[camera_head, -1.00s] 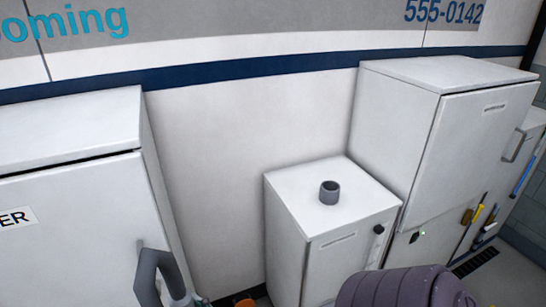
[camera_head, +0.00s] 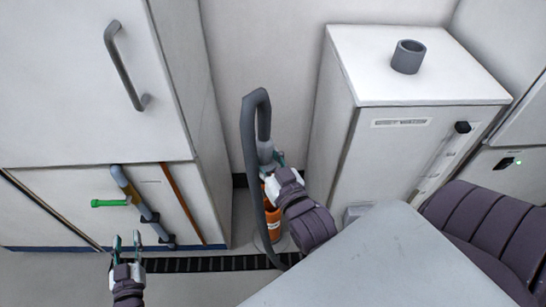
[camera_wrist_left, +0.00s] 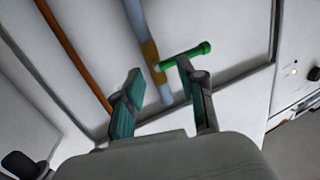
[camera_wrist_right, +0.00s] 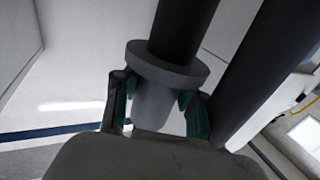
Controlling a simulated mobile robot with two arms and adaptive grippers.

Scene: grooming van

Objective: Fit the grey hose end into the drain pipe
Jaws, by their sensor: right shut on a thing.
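The grey hose (camera_head: 248,140) bends over in a loop beside the left cabinet, its long leg hanging to the floor. My right gripper (camera_head: 272,168) is shut on the pale grey hose end (camera_head: 264,150). In the right wrist view the fingers (camera_wrist_right: 158,112) grip its tapered part below a wide collar (camera_wrist_right: 168,68); its tip is hidden. A short, open grey pipe (camera_head: 408,57), apparently the drain pipe, stands upright on the low white cabinet, apart from the hose end to the right. My left gripper (camera_head: 127,242) is open and empty before the left cabinet's lower panel.
An orange container (camera_head: 274,222) stands below my right gripper. The left cabinet (camera_head: 60,100) bears a grey handle, and a green lever (camera_head: 108,203) on a pipe is near my left gripper. The low white cabinet (camera_head: 340,120) stands to the right. A dark floor grate (camera_head: 195,264) runs in front.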

